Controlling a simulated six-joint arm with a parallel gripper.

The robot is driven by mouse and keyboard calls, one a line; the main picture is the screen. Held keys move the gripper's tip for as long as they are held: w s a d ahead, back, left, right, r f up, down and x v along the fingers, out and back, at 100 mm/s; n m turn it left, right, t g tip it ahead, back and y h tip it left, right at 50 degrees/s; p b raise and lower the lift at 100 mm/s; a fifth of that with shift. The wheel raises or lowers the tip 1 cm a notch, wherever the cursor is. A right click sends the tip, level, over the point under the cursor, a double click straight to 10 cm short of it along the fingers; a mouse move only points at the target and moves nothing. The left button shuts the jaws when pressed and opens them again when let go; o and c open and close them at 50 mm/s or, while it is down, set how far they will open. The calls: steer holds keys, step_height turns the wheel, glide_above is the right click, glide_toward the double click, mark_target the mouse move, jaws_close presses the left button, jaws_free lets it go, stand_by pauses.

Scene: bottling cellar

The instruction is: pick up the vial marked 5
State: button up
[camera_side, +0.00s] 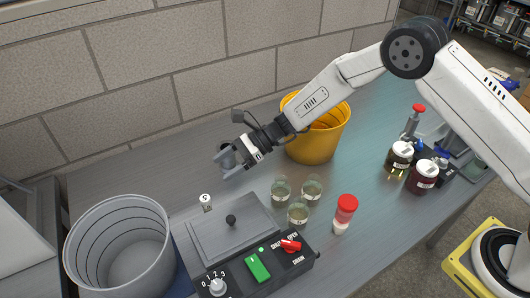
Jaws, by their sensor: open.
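A small vial (206,203) with a pale cap stands on the grey bench, just behind the left back corner of the control box. A dark mark shows on its cap, too small to read for sure as a 5. My gripper (228,159) is open and hangs in the air up and right of this vial in the picture, apart from it. A round grey shape shows at the fingers; I cannot tell whether it is part of my gripper or something behind it.
A control box (237,243) with a knobbed lid stands in front, by a grey bucket (81,243). Three glass beakers (297,211) and a red-capped container (345,210) stand right. A yellow bucket (313,147) is behind, dark jars (421,178) far right. The back-left bench is clear.

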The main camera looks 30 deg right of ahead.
glide_toward(206, 203)
steer(key=shift+w+a+f, duration=0.35)
steer(key=shift+a+f, duration=0.15)
steer(key=shift+f, duration=0.1)
steer(key=shift+w+a+f, duration=0.4)
steer(key=shift+a+f, duration=0.1)
steer(key=shift+f, duration=0.05)
steer(key=shift+a+f, duration=0.2)
steer(key=shift+w+a+f, duration=0.1)
steer(key=shift+a+f, duration=0.05)
steer(key=shift+a, duration=0.25)
steer(key=shift+a, duration=0.15)
steer(key=shift+x, duration=3)
steer(key=shift+f, duration=0.1)
jaws_close()
